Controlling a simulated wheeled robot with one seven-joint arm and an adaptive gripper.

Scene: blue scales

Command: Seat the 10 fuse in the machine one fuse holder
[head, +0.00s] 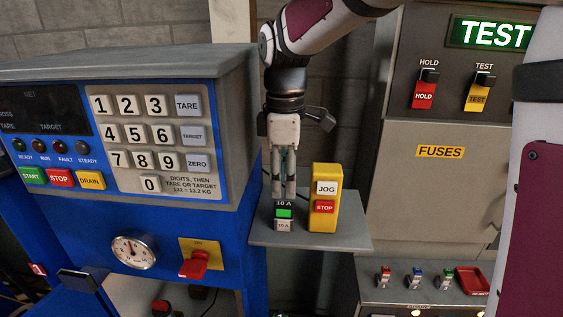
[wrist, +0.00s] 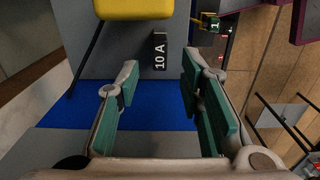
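The 10 A fuse (head: 284,213) shows a black top lettered "10 A" and a green face, above a grey piece also marked 10 A. It stands upright at the front left of a grey shelf (head: 346,239). In the wrist view, its black top (wrist: 160,52) lies between and beyond my fingertips. My gripper (head: 284,194) points down just above the fuse. Its green-padded fingers (wrist: 160,72) are apart, with nothing held between them. I cannot tell whether the fingertips touch the fuse. I cannot make out the machine one fuse holder.
A yellow JOG/STOP box (head: 325,199) stands just right of the fuse. The blue scale machine (head: 215,228) rises at left. At right, the FUSES door (head: 428,185) appears shut. Below it, a ledge holds small red, blue and green pieces (head: 416,278) and a red tray (head: 473,280).

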